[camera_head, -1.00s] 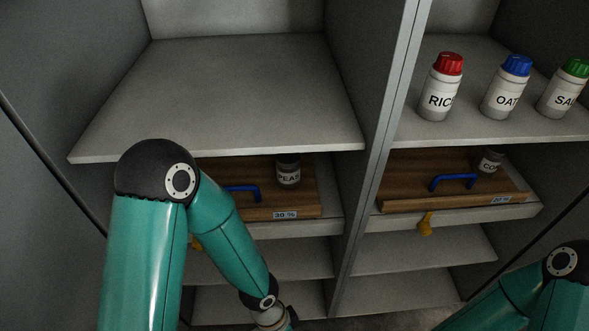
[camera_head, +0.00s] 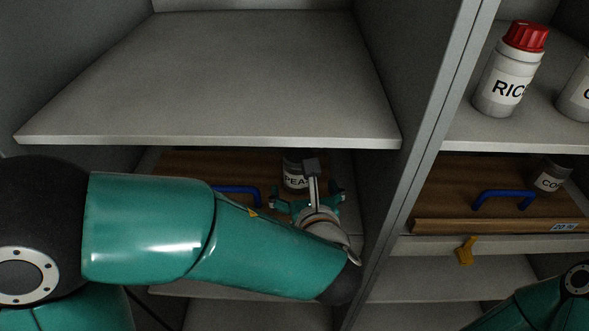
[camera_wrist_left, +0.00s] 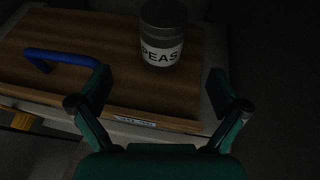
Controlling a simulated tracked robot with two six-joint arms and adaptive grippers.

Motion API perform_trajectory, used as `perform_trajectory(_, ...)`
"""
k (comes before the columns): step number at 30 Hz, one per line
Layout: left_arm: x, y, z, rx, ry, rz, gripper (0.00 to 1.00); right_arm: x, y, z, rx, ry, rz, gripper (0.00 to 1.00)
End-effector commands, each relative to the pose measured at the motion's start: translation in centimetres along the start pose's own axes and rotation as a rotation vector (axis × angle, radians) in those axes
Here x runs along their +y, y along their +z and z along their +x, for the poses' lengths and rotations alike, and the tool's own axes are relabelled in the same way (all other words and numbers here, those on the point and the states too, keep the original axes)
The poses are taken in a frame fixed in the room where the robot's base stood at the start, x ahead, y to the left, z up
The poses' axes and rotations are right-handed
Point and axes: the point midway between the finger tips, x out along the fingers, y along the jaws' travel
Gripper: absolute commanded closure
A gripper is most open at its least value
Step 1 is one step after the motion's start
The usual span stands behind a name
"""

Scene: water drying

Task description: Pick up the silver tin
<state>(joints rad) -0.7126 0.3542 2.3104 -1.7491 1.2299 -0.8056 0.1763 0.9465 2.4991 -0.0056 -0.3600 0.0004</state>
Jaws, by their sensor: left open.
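A silver-grey tin labelled PEAS (camera_head: 294,180) stands upright toward the back of a brown wooden board under the left upper shelf. It also shows in the left wrist view (camera_wrist_left: 162,33). My left gripper (camera_head: 306,201) is in front of this tin, with its arm reaching in from the left. In the left wrist view my left gripper (camera_wrist_left: 158,88) is open and empty, and the tin is beyond the fingertips, between their lines. My right gripper is out of view.
The left upper shelf (camera_head: 210,80) is bare and hangs above the tin. A grey divider (camera_head: 420,150) stands to the right. The boards have blue handles (camera_head: 235,189) (camera_head: 503,194). A red-capped RICE bottle (camera_head: 508,75) stands on the right upper shelf.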

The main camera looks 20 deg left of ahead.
Motion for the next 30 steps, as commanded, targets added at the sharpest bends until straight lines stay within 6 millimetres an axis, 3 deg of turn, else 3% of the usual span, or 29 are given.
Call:
perform_trajectory(6, -0.3, 1.5, 3.9, 0.003, -0.004, 0.0, 0.01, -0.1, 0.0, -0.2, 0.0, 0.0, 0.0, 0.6)
perform_trajectory(16, -0.4, 2.0, 6.1, 0.004, -0.007, 0.003, 0.01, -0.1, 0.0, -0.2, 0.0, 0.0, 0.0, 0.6)
perform_trajectory(24, -0.5, 2.0, 9.7, 0.003, -0.006, 0.002, 0.01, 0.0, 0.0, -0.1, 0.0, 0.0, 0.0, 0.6)
perform_trajectory(30, -0.6, 2.0, 10.2, 0.003, -0.01, 0.003, 0.01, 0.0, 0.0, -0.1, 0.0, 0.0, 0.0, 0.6)
